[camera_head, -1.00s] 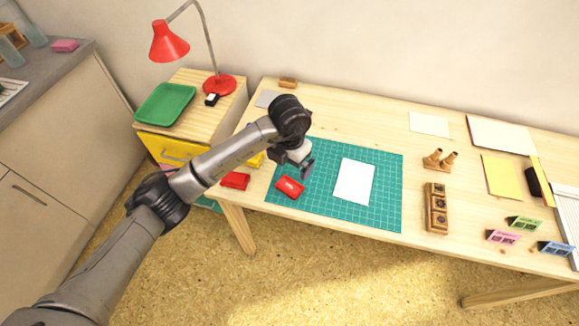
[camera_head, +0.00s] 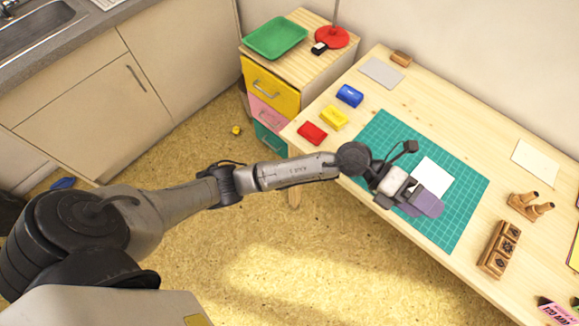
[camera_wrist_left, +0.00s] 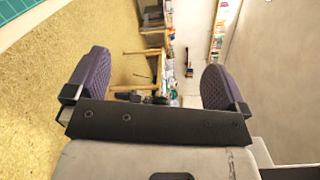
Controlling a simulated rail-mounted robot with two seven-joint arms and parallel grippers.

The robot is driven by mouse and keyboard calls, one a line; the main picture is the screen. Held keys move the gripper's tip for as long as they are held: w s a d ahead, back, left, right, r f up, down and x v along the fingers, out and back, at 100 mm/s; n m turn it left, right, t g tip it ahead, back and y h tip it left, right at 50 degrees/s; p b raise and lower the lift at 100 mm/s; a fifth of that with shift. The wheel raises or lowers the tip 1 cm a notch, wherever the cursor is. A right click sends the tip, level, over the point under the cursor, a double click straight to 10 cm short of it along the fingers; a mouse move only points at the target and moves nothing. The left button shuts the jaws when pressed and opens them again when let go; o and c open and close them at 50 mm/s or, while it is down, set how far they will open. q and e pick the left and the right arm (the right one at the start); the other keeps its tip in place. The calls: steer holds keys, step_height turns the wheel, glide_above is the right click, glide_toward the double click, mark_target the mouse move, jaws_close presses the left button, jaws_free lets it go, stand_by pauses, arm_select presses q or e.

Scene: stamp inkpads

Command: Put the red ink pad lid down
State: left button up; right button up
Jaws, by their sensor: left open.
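A red ink pad piece (camera_head: 312,132) lies on the wooden table near its left front edge, beside the green mat. I cannot tell whether it is the base, the lid or both. No second red piece shows on the mat; my left arm covers the mat's near left corner. My left gripper (camera_head: 422,205) is over the mat, near the white paper, well right of the red piece. In the left wrist view its two purple fingers (camera_wrist_left: 155,78) stand wide apart with nothing between them. My right gripper is not in view.
A yellow pad (camera_head: 334,118) and a blue pad (camera_head: 349,95) sit in a row behind the red one. The green mat (camera_head: 455,215) holds white paper (camera_head: 433,176). A wooden stamp rack (camera_head: 499,249) stands on the right. A drawer cabinet (camera_head: 270,92) adjoins the table.

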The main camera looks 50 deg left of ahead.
arm_select(q)
steer(key=a+r+n+t+y, duration=0.1)
steer(key=a+r+n+t, duration=0.1)
steer(key=a+n+t, duration=0.35)
steer(key=a+r+n+t, duration=0.2)
steer(key=n+t, duration=0.7)
steer(key=s+a+f+n+t+y, duration=0.25)
steer(key=a+f+n+y, duration=0.7)
steer(key=n+y, duration=0.6)
steer(key=s+a+f+n+g+y, duration=0.2)
steer(key=s+a+f+n+g, duration=0.35)
steer(key=s+f+g, duration=0.65)
steer(key=s+g, duration=0.1)
steer(key=s, duration=0.4)
steer(key=s+f+g+h, duration=0.1)
steer(key=s+f+g, duration=0.1)
steer(key=s, duration=0.5)
steer(key=shift+s+a+f+g, duration=0.2)
steer(key=shift+a+f+g, duration=0.1)
steer(key=shift+g, duration=0.3)
steer(key=shift+h, duration=0.25)
